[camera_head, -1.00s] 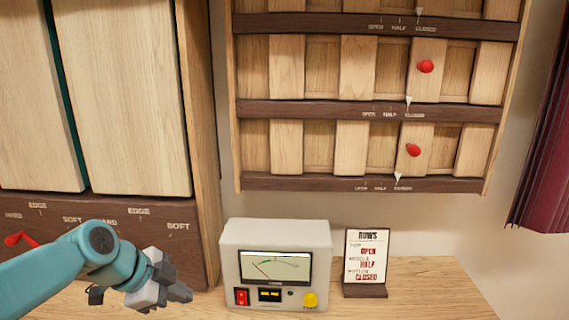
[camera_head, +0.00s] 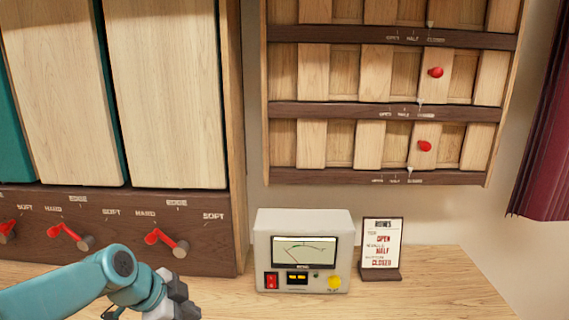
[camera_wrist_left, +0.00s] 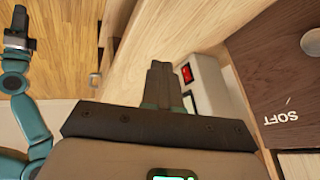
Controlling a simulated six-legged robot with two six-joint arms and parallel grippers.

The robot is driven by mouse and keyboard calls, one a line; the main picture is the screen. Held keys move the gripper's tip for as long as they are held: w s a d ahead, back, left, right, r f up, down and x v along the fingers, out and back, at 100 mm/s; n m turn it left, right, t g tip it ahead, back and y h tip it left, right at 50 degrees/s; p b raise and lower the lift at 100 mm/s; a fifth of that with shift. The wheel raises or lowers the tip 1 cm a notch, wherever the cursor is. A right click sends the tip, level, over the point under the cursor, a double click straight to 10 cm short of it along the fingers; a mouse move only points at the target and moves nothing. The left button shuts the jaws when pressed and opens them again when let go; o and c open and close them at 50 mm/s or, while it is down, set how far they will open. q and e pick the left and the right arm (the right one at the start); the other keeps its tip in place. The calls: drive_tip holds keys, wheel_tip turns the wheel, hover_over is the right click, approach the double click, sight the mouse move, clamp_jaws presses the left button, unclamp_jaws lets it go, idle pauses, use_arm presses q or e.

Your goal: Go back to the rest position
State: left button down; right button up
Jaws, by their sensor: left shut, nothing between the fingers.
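My left gripper (camera_head: 184,304) is low in the head view, at the bottom edge, with the arm reaching in from the left. It is in front of the wooden counter (camera_head: 232,296), left of the white meter box (camera_head: 345,262), and holds nothing. In the left wrist view its dark fingers (camera_wrist_left: 160,82) are together, and the meter box (camera_wrist_left: 208,85) is just beyond them to the right. Another teal arm of mine shows at the left edge of the wrist view with a dark gripper (camera_wrist_left: 18,42); its jaw opening is too small to tell.
A cabinet with red levers (camera_head: 165,240) and tall wooden panels (camera_head: 165,90) stands left. A sign (camera_head: 382,245) stands right of the meter. Sliding rows with red knobs (camera_head: 436,72) hang above. A dark red curtain (camera_head: 545,150) is far right. The counter's right part is clear.

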use_arm(q)
drive_tip(key=s+d+f+n+g+p, duration=0.15)
drive_tip(key=s+f+n, duration=0.25)
drive_tip(key=f, duration=0.6)
drive_tip(key=s+d+f+n+g+p, duration=0.1)
drive_tip(key=s+d+f+n+p, duration=0.3)
drive_tip(key=f, duration=0.6)
drive_tip(key=s+d+f+n+g, duration=0.1)
drive_tip(key=s+f+n, duration=0.3)
drive_tip(key=s, duration=0.4)
drive_tip(key=s+d+f+n+g+p, duration=0.1)
drive_tip(key=s+f+n, duration=0.3)
drive_tip(key=s, duration=0.5)
drive_tip(key=shift+s+n+y, duration=0.3)
drive_tip(key=shift+n+y, duration=0.1)
drive_tip(key=shift+n, duration=0.1)
drive_tip(key=shift+d, duration=0.1)
